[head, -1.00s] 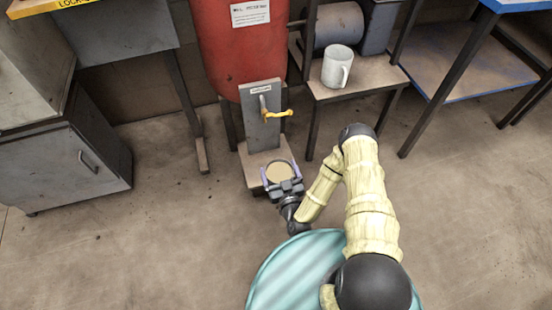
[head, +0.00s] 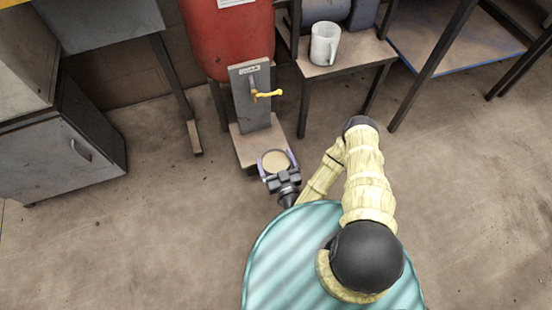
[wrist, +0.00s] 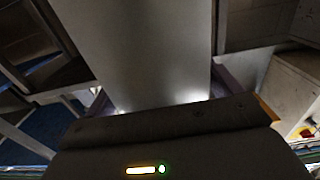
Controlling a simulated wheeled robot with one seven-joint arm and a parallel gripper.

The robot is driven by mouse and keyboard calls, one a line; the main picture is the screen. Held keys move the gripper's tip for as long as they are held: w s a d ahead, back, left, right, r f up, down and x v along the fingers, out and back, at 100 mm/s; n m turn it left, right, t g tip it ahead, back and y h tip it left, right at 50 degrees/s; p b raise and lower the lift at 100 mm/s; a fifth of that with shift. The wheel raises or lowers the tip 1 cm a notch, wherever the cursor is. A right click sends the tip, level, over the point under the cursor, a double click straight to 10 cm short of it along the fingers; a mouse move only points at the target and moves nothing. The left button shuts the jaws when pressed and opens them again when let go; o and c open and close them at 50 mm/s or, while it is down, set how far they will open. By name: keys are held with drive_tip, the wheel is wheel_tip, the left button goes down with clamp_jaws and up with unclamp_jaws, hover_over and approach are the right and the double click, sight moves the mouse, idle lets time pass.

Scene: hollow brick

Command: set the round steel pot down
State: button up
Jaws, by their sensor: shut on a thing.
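The round steel pot (head: 275,162) shows in the head view as a small round thing with a tan top, its wall mostly hidden. My gripper (head: 276,158) is shut on it, with a purple finger on each side. The pot is at the front right edge of the low base (head: 242,150) of a tap stand; I cannot tell its height above the base or floor. In the wrist view, a broad grey surface (wrist: 140,50), probably the pot's wall, fills the middle between the purple fingers.
A grey upright panel (head: 240,108) with a yellow-handled tap (head: 266,94) rises behind the pot, before a red tank (head: 228,45). A white mug (head: 323,44) stands on a small table (head: 345,60) at right. A grey cabinet (head: 60,155) is at left. Floor (head: 160,240) at front left is clear.

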drive_tip(key=w+d+r+m+h+p, duration=0.3)
drive_tip(key=w+d+r+h+p, duration=0.1)
drive_tip(key=w+d+r, duration=0.8)
wheel_tip(320, 180, up, 2)
drive_tip(key=shift+w+d+r+t+h+p, duration=0.1)
drive_tip(key=shift+w+d+t+h+p, duration=0.3)
drive_tip(key=shift+w, duration=0.8)
drive_tip(key=shift+a, duration=0.15)
